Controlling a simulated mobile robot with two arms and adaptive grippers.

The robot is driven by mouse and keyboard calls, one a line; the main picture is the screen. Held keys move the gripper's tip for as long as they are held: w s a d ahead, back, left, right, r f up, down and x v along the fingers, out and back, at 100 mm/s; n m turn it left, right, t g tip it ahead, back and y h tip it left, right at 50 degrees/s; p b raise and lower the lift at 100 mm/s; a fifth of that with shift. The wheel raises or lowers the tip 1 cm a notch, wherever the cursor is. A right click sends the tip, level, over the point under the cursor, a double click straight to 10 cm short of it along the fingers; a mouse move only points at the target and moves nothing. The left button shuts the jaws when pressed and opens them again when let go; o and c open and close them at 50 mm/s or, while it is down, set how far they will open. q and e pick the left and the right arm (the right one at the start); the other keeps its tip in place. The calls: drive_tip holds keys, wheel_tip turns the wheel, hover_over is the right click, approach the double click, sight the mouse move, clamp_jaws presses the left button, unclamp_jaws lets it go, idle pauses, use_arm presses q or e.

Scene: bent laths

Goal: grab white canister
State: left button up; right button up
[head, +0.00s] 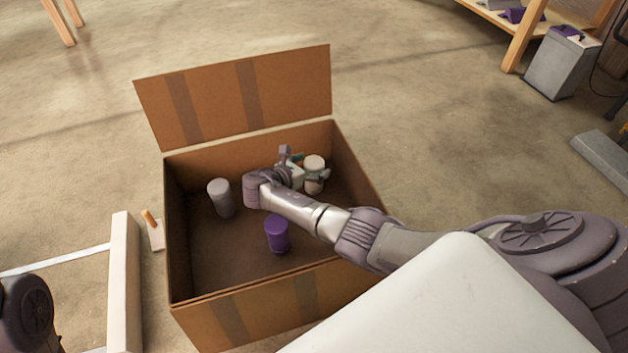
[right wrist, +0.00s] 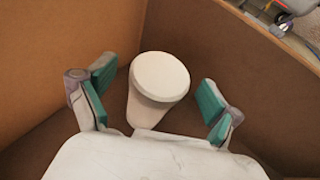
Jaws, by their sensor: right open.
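The white canister (head: 314,172) stands in the back right part of an open cardboard box (head: 246,291). In the right wrist view the canister (right wrist: 158,82) is seen from above, with its pale round lid toward the camera. My right gripper (head: 306,170) reaches into the box at the canister. In the right wrist view its teal-padded fingers (right wrist: 158,96) are open, one on each side of the canister, with gaps to both. The canister's lower part is partly hidden by the gripper. My left gripper does not show; only a piece of what looks like my left arm is at the lower left.
A grey canister (head: 221,198) and a purple canister (head: 277,234) also stand in the box, left of and below my right forearm. The box's back flap (head: 240,95) stands up. A white beam (head: 124,283) lies left of the box.

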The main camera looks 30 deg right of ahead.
drive_tip(key=shift+w+d+f, duration=0.15)
drive_tip(key=shift+d, duration=0.25)
clamp_jaws()
